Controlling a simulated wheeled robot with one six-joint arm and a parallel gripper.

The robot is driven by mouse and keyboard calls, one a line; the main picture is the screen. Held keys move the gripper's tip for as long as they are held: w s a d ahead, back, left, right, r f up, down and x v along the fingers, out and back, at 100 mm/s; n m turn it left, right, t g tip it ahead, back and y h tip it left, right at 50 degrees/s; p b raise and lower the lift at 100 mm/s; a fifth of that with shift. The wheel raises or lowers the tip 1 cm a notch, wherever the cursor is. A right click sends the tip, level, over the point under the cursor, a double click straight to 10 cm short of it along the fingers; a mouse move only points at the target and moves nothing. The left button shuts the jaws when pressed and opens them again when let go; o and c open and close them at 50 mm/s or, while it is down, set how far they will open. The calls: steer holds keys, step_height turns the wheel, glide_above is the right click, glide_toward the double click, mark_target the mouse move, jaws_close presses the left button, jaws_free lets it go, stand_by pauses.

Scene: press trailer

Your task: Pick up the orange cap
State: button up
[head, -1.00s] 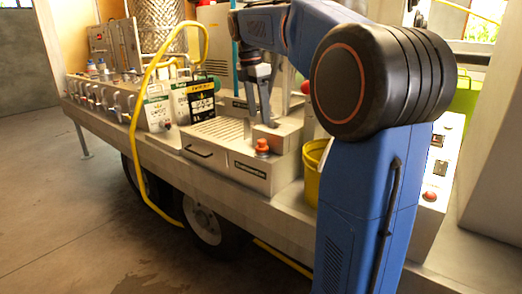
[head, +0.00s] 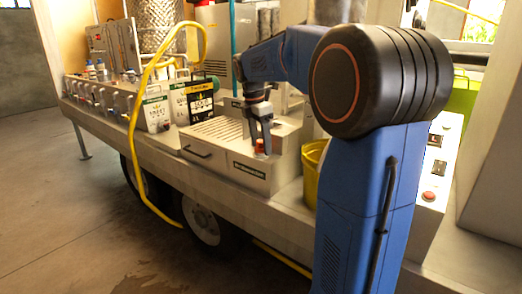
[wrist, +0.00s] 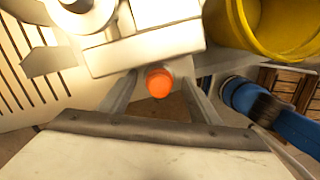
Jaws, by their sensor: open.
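The orange cap (head: 261,144) sits near the front edge of the grey machine (head: 225,165) on the trailer. My gripper (head: 263,143) points down over it, with its fingers close around the cap in the head view. In the wrist view the round orange cap (wrist: 159,83) shows between the two open fingers of my gripper (wrist: 160,90), with a gap on each side. I cannot tell how far down the fingers reach beside it.
A yellow bucket (head: 312,172) stands right of the machine; it also shows in the wrist view (wrist: 240,25). Cartons (head: 195,102) stand to the left. A yellow hose (head: 134,130) hangs over the trailer edge.

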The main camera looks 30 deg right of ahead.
steer(key=shift+f, duration=0.15)
steer(key=c, duration=1.2)
